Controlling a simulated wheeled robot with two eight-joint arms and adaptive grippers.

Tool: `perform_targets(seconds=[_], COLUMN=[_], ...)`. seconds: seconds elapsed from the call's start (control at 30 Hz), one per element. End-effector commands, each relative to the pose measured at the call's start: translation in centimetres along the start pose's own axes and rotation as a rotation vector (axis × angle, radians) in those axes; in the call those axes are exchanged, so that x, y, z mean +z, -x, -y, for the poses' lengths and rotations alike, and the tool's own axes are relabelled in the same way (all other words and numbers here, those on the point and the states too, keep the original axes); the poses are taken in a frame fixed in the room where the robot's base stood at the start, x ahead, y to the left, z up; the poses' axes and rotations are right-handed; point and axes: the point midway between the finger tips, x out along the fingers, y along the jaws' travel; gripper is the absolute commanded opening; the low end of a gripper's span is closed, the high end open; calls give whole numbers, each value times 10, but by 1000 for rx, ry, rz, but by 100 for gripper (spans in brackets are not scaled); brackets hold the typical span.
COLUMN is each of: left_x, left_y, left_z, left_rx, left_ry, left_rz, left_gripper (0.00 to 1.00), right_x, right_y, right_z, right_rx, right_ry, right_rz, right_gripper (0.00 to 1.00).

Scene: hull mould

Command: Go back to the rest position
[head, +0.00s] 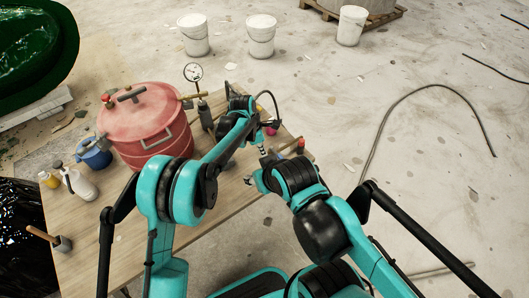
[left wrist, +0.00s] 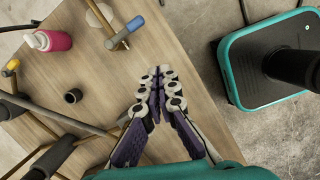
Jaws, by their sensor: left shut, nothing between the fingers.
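My left arm reaches out over the wooden table (head: 110,262). My left gripper (head: 262,147) is at the right part of the table in the head view, with its fingers partly hidden by the arm. In the left wrist view my left gripper (left wrist: 161,72) has its fingertips together over the wood, with nothing between them. My right arm is folded close beside it at the table's right edge. Only a small part of my right gripper (head: 249,181) shows at the end of that arm, and its fingers are too hidden to read.
A red pressure pot (head: 145,125) with a gauge (head: 193,72) stands on the table. A blue pot (head: 94,153) and bottles stand to its left. White buckets (head: 194,35) stand behind on open floor.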

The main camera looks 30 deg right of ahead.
Motion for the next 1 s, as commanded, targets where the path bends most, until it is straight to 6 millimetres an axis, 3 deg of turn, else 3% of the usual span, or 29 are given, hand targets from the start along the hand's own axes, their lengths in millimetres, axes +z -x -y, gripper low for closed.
perform_targets(seconds=[0.43, 0.53, 0.67, 0.77, 1.0], left_x=[0, -7, -34, -69, -158], left_y=[1, 12, 57, 108, 211], left_z=[0, -1, -3, 2, 44], left_rx=[0, 11, 60, 119, 251], left_ry=[-1, -19, -108, -224, -531], left_rz=[0, 0, -4, -22, -121], left_gripper=[0, 0, 0, 0, 0], right_x=[0, 0, 0, 0, 0], right_y=[0, 0, 0, 0, 0], right_z=[0, 0, 0, 0, 0], right_rx=[0, 0, 0, 0, 0], right_ry=[0, 0, 0, 0, 0], right_rz=[0, 0, 0, 0, 0], right_gripper=[46, 46, 46, 46, 46])
